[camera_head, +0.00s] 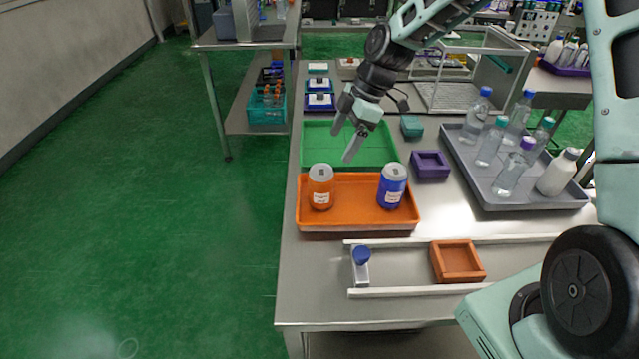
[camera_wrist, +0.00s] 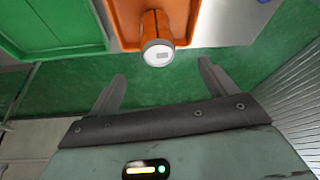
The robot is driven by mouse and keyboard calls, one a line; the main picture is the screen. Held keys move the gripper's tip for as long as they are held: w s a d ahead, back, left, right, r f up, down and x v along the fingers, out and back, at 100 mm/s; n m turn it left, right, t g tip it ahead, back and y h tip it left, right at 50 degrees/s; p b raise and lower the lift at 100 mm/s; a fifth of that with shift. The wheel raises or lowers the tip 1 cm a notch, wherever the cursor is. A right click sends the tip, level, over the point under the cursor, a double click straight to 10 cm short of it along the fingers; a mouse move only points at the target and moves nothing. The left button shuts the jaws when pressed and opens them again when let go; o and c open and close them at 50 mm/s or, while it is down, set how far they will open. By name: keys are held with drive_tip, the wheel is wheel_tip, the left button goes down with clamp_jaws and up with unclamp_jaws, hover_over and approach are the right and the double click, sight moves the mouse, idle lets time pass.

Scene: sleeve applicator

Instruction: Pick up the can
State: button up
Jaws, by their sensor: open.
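Two cans stand upright on the orange tray (camera_head: 352,222). The orange can (camera_head: 320,188) is on the left and the blue can (camera_head: 392,187) on the right; both have pale lids and white labels. My gripper (camera_head: 342,143) is open and empty, above the front part of the green tray, behind and higher than the cans. In the wrist view my two fingers (camera_wrist: 163,85) are spread apart, with the orange can (camera_wrist: 157,40) beyond their tips and touching neither. A sliver of the blue can (camera_wrist: 262,1) shows at the top edge.
The green tray (camera_head: 315,136) lies behind the orange one. A grey tray (camera_head: 545,203) of bottles stands at the right, with a purple box (camera_head: 431,166) beside it. In front are a railed track (camera_head: 400,292) and an open brown box (camera_head: 457,261).

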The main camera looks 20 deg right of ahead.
sight(327, 170)
drive_tip(key=p+x, duration=0.1)
drive_tip(key=x, duration=0.8)
drive_tip(key=shift+p, duration=0.35)
drive_tip(key=shift+p+x, duration=1.1)
drive_tip(key=shift+x, duration=1.65)
drive_tip(key=shift+w, duration=0.25)
drive_tip(key=c, duration=1.3)
